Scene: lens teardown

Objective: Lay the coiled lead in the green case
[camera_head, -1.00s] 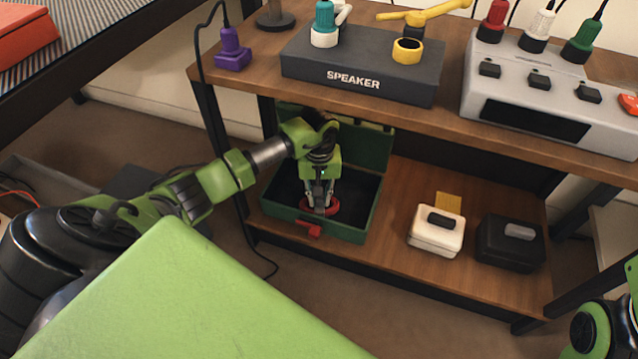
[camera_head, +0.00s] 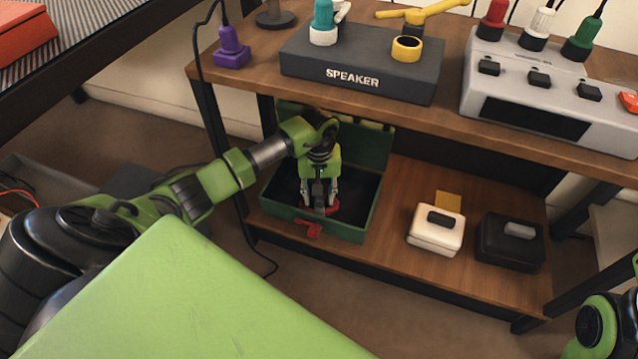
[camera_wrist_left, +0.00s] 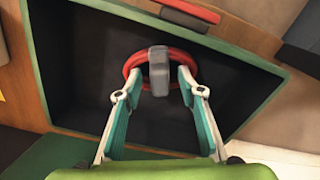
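The coiled lead is a red ring with a grey plug or clip across it; it lies in the open green case (camera_head: 352,238) on the lower shelf. In the left wrist view the red coil (camera_wrist_left: 131,70) rests on the dark floor of the case, close to the wall with the red handle, and its grey part (camera_wrist_left: 158,72) stands between my fingers. My left gripper (camera_head: 319,206) is inside the case with its fingers spread, one on each side of the grey part. The fingers partly hide the coil in the head view. My right gripper is out of view.
A white case (camera_head: 436,238) and a black case (camera_head: 509,249) stand to the right on the lower shelf. The upper shelf, with a speaker box (camera_head: 360,77) and a grey device (camera_head: 540,110), overhangs the back. The case's red handle (camera_head: 308,228) faces front.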

